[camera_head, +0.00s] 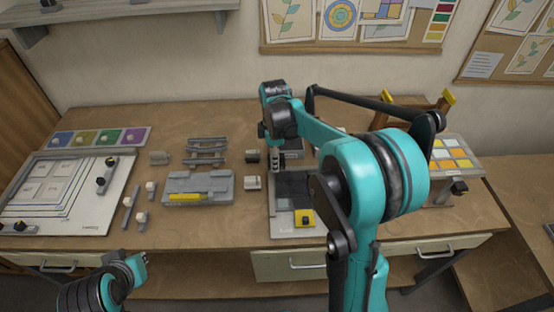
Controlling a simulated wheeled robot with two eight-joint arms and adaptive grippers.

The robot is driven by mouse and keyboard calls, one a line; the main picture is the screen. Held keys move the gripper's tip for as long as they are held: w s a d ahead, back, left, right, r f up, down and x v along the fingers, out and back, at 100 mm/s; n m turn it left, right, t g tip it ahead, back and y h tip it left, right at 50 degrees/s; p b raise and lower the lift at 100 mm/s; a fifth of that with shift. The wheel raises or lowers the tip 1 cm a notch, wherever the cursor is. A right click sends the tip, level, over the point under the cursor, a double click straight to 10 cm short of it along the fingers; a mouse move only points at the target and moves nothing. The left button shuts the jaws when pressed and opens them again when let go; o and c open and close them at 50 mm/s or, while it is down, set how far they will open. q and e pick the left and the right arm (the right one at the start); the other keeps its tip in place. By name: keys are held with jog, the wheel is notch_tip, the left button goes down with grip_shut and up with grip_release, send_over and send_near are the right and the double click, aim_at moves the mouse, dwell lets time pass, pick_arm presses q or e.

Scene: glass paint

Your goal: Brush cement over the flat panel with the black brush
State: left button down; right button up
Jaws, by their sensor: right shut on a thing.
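My right arm reaches across the middle of the bench. Its gripper (277,160) is at the far side of a pale board (280,226), shut on a dark thing that seems to be the black brush; my arm hides most of it. A flat dark panel (292,188) lies on that board, just below the gripper in the picture. I cannot tell whether the brush touches it. My left gripper (138,262) is low at the front left, off the bench edge; its fingers are too small to read.
A grey tray with a yellow strip (197,188) lies left of the board. Layered sheets (50,190) lie at far left below a colour strip (98,137). Small tools and blocks stand between. A rack with yellow tiles (450,155) is at right, partly behind my arm.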

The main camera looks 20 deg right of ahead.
jog(key=shift+a, duration=0.1)
dwell(0.3)
jog(key=shift+s+a+f+p, duration=0.4)
jog(key=shift+s+f+p, duration=0.2)
jog(key=shift+s+p, duration=0.6)
jog(key=shift+s+a+f+p, duration=0.4)
jog(key=shift+s+f+p, duration=0.2)
jog(key=shift+s+p, duration=0.55)
jog(key=shift+s+a+f+p, duration=0.4)
jog(key=shift+s+f+p, duration=0.2)
jog(key=shift+s+p, duration=0.6)
jog(key=shift+w, duration=0.2)
jog(key=shift+r, duration=0.1)
